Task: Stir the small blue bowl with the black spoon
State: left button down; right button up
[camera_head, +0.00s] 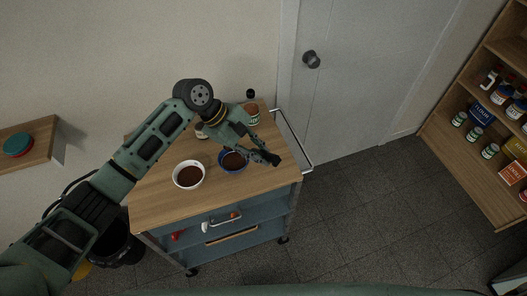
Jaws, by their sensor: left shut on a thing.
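The small blue bowl (221,165), holding dark brown contents, stands on the wooden top of a cart. My left gripper (270,158) is just right of the bowl, near the cart's right side. It is shut on a thin dark thing, which I take to be the black spoon; the spoon is too small and dark to make out apart from the fingers. My right gripper is not in view.
A white bowl (189,175) with brown contents stands left of the blue one. A jar (252,112) and a black-topped bottle (250,94) stand at the back. The cart top (150,200) is clear at the front left. A metal handle (295,145) juts out on the right.

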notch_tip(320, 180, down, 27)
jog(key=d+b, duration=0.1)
jog(key=b, duration=2.6)
pick_arm(q)
jog(key=s+d+f+m+t+y+p, duration=0.1)
jog(key=s+d+f+y+p, duration=0.1)
jog(key=p, duration=2.5)
notch_tip(320, 180, down, 3)
jog(key=d+y, duration=0.1)
jog(key=y, duration=0.1)
jog(key=shift+s+f+t+y, duration=0.15)
jog(key=shift+t+y, duration=0.15)
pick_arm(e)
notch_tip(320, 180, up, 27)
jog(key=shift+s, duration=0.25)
